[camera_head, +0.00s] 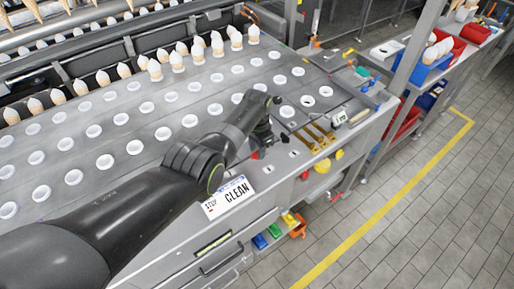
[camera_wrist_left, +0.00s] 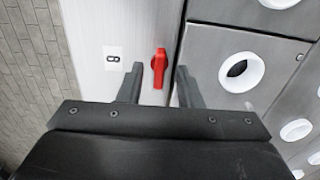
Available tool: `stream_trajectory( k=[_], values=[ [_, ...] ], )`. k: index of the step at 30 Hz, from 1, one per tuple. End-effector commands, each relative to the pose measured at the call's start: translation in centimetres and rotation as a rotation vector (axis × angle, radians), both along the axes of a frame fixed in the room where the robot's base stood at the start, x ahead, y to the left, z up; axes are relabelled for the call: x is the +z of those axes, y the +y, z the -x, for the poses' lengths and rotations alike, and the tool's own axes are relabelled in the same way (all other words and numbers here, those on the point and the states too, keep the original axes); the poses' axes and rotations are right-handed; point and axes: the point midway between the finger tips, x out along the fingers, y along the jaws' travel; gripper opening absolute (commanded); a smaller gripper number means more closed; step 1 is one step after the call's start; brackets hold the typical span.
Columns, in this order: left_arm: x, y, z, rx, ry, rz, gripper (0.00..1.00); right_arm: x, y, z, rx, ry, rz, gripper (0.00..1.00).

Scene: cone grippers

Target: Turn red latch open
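The red latch (camera_wrist_left: 159,66) is a small knob on the light metal panel in the left wrist view, with its long side running up and down the picture. My left gripper (camera_wrist_left: 160,76) is open, with one finger on each side of the latch. Gaps show between the latch and both fingers. In the head view my left gripper (camera_head: 263,140) points down at the machine's front edge, and a small red bit shows beside it. Whether the fingers reach down to the latch's depth is hard to tell. My right gripper is not in view.
A label with a dark figure (camera_wrist_left: 113,57) is left of the latch. A white-ringed hole (camera_wrist_left: 243,70) lies to the right. In the head view, a "CLEAN" sign (camera_head: 229,197) and brass-coloured rods (camera_head: 318,137) flank the gripper. Cones (camera_head: 178,60) stand at the back.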

Motion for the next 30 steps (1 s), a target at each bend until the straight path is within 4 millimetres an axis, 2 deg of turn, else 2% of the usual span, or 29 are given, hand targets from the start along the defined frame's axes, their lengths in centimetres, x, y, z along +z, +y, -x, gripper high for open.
stream_trajectory(
  k=[6, 11, 20, 30],
  values=[
    [0.2, 0.0, 0.0, 0.0, 0.001, 0.0, 0.32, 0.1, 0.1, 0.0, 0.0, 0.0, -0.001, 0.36],
    [1.6, -0.1, 0.0, 0.0, 0.001, 0.002, 0.32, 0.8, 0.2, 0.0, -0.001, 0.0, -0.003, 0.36],
    [6.1, 0.0, 0.1, 0.001, -0.001, 0.002, 0.32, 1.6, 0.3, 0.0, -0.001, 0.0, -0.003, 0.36],
    [12.9, 0.0, -0.1, 0.0, -0.005, 0.001, 0.32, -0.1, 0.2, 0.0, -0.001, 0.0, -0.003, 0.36]
  ],
)
